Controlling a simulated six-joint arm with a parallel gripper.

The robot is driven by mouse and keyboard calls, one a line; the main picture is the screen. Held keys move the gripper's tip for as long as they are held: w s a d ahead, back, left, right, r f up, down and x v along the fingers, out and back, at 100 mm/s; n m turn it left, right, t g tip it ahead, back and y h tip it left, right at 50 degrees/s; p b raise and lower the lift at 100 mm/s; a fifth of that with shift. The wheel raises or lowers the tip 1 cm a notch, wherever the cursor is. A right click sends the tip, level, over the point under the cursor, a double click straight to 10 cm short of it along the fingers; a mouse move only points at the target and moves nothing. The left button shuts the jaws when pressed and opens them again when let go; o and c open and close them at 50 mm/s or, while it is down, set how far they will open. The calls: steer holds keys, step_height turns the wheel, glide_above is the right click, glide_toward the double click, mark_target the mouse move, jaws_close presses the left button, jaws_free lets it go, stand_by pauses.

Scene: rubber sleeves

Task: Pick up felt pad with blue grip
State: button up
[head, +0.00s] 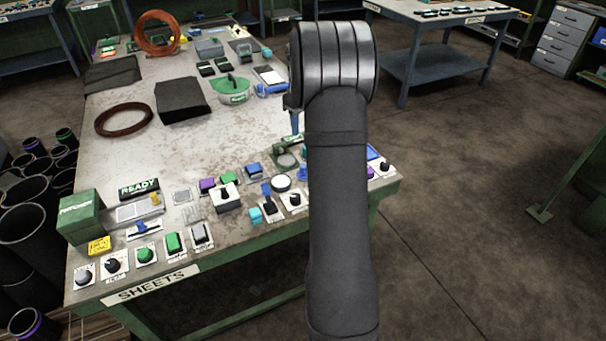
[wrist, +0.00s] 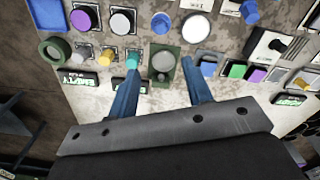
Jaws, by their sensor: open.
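A blue block on a small grey pad, which looks like the felt pad with blue grip (head: 254,170), lies on the bench left of my arm in the head view. In the wrist view the blue grip (wrist: 209,68) is just right of the right finger, outside the jaws. My gripper (wrist: 160,64) is open and empty, pointing down at the bench. A green-based item with a grey disc (wrist: 163,62) shows between its fingers. In the head view only one blue finger of my gripper (head: 295,125) shows; my arm hides the other.
A green block (wrist: 236,70) and a purple block (wrist: 257,74) on similar pads continue the row. A white disc (head: 281,183) and several knobs and switches crowd the front of the bench (head: 105,165). The bench is barer behind the row.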

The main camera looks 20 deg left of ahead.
step_height(320, 180, down, 12)
steer(key=shift+r, duration=0.15)
steer(key=f, duration=0.4)
steer(key=shift+s+d, duration=0.3)
steer(key=shift+f, duration=0.65)
jaws_close()
